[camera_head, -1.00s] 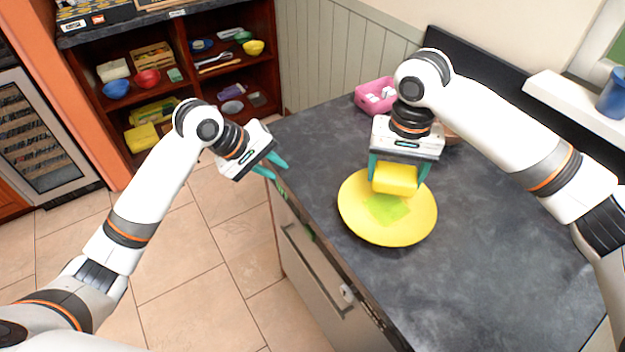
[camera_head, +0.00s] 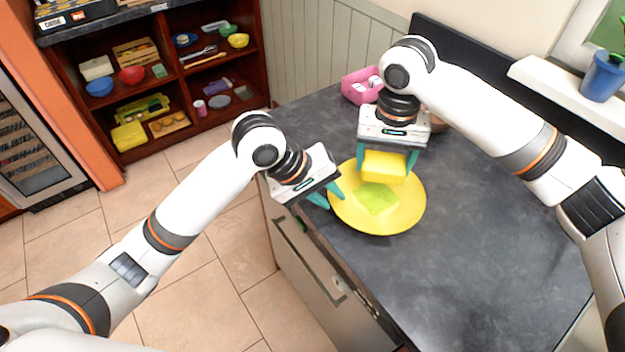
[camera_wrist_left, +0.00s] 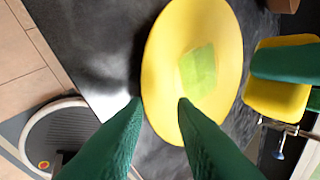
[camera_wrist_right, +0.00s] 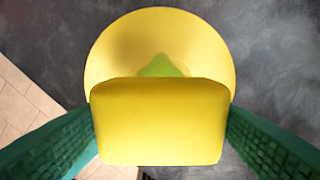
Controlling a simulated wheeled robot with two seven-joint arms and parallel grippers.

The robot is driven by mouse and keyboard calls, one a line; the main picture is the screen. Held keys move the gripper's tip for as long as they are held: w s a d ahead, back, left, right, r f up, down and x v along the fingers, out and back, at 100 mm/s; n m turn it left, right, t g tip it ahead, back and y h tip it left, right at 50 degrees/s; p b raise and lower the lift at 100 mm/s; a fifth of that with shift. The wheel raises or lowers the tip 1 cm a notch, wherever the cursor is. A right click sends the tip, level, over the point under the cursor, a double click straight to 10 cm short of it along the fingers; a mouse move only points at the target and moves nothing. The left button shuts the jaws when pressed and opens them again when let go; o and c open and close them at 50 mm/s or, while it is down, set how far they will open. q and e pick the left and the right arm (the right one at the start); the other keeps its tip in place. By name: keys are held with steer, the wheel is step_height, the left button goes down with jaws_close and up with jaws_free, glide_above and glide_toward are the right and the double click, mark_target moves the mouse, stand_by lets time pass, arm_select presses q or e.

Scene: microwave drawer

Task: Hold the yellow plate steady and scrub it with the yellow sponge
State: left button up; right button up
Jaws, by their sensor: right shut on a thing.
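The yellow plate (camera_head: 405,212) lies on the dark counter with a green square patch (camera_head: 375,198) in its middle. My right gripper (camera_head: 386,164) is shut on the yellow sponge (camera_head: 384,167) and holds it over the plate's far edge. In the right wrist view the sponge (camera_wrist_right: 160,122) sits between the fingers and hides part of the plate (camera_wrist_right: 160,40). My left gripper (camera_head: 331,195) is open at the plate's left rim. In the left wrist view the rim of the plate (camera_wrist_left: 160,65) shows between the open fingertips (camera_wrist_left: 160,102). I cannot tell whether they touch it.
A pink container (camera_head: 362,86) stands at the back of the counter (camera_head: 480,250), and a brown bowl (camera_head: 438,122) is partly hidden behind my right arm. The counter right of the plate is clear. A shelf unit (camera_head: 160,75) with dishes and food stands at the back left.

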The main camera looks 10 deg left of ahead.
mark_target(340, 206)
arm_select(q)
steer(key=shift+x, duration=1.85)
jaws_close()
steer(key=shift+o, duration=1.5)
jaws_free()
steer(key=shift+a, duration=0.1)
jaws_close()
